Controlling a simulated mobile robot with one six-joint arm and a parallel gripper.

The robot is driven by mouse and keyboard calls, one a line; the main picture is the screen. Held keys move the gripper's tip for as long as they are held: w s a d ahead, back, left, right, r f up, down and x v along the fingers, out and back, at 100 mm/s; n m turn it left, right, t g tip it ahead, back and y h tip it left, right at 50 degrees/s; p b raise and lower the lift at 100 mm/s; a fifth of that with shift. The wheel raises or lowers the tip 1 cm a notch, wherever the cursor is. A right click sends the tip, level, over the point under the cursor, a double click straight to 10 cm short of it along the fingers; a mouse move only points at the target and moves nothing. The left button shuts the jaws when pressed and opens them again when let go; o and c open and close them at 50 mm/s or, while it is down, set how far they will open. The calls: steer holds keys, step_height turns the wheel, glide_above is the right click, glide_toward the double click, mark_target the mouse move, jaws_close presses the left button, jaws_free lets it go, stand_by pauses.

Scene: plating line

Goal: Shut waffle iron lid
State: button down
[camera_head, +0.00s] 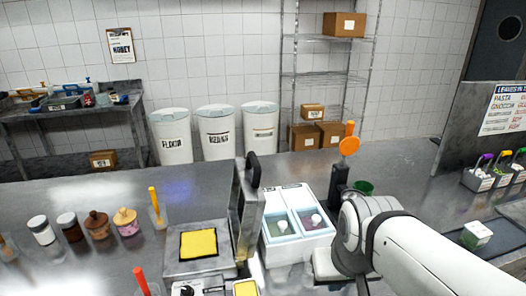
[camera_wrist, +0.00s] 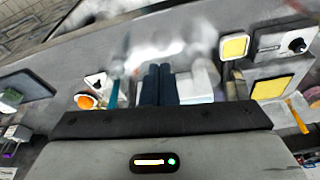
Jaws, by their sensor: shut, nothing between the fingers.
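The waffle iron stands left of centre in the head view. Its base (camera_head: 183,268) is a grey slab with a yellow square plate (camera_head: 198,243). Its lid (camera_head: 237,215) stands upright at the base's right side, open, with a black handle (camera_head: 253,168) on top. In the wrist view the yellow plate (camera_wrist: 271,88) is at right, and what looks like the lid (camera_wrist: 236,84) is edge-on beside it. My gripper (camera_wrist: 159,72) is shut and empty, apart from the lid and on its tub side. In the head view my arm hides most of the fingers.
A white tub with two blue-rimmed compartments (camera_head: 290,252) stands just right of the lid. An orange-topped tool (camera_head: 349,146) and green cup (camera_head: 364,187) are behind my arm. Jars (camera_head: 97,225) and an orange-handled tool (camera_head: 156,205) stand left of the iron.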

steer(key=shift+d, duration=0.15)
steer(key=w+a+r+n+y+b, duration=0.1)
steer(key=w+r+n+y+b, duration=0.4)
steer(key=w+r, duration=1.55)
steer(key=w+a+f+m+y+p, duration=0.1)
steer(key=w+a+f+p, duration=0.3)
steer(key=a+f, duration=0.5)
steer(key=shift+a+m+y, duration=0.3)
steer(key=shift+a, duration=0.05)
steer(key=shift+r, duration=0.1)
